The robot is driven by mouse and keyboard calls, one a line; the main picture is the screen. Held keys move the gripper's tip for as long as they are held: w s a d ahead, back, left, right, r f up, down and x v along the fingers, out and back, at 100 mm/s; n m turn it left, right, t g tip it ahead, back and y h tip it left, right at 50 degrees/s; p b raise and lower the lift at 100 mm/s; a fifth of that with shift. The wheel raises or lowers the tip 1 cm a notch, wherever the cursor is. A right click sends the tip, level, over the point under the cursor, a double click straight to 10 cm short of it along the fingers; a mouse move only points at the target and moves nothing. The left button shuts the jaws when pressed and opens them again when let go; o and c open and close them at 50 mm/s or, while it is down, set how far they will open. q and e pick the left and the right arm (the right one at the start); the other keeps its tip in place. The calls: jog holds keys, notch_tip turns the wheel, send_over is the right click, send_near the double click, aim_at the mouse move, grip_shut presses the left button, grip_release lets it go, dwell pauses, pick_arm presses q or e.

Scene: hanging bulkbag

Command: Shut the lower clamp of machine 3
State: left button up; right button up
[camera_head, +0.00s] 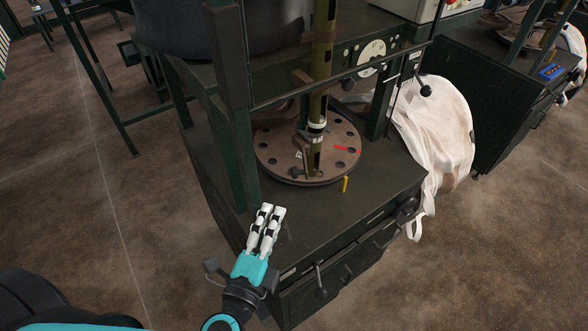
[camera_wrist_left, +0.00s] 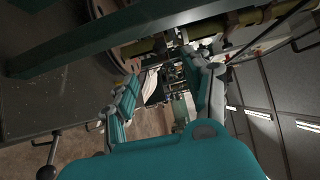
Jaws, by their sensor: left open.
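A dark machine (camera_head: 300,215) stands in the middle of the head view. An olive post (camera_head: 321,75) rises from its round brown flange plate (camera_head: 275,155). A brown clamp-like bracket (camera_head: 303,150) sits low on the post, just above the plate; whether it is open or shut cannot be told. No machine number is readable. My left gripper (camera_head: 269,210) is open and empty at the front left edge of the machine top, in front of the plate and apart from the bracket. It also shows open in the left wrist view (camera_wrist_left: 168,75).
A dark green upright (camera_head: 236,110) stands left of the plate, close to my left gripper. Black ball-ended levers (camera_head: 320,280) stick out from the cabinet front. A white bag (camera_head: 435,130) hangs at the right. Open floor (camera_head: 470,260) lies right of the machine.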

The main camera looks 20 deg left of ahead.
aim_at(293, 176)
pick_arm(q)
jog(key=w+p, duration=0.4)
jog(key=w, duration=0.9)
jog(key=shift+w, duration=0.1)
jog(key=c, duration=1)
grip_shut()
